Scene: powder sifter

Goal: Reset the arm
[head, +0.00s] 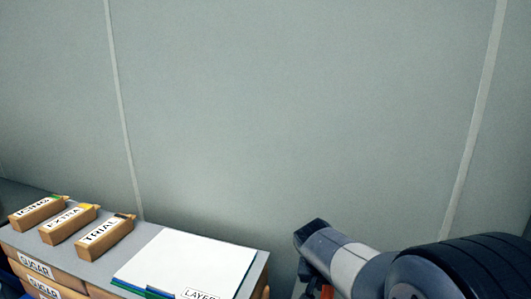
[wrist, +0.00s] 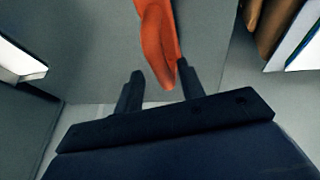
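My gripper (wrist: 160,85) shows in the wrist view with its two dark fingers spread apart. An orange, tapering thing (wrist: 158,40) comes down from the top edge and ends between the fingers, close to the right one. A gap shows between it and the left finger; whether it touches the right finger I cannot tell. In the head view my arm is at the lower right, and a small orange bit (head: 327,291) shows below it. The fingertips are hidden in the head view.
Drawers marked SUGAR (head: 35,267) are below. A plain wall stands behind.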

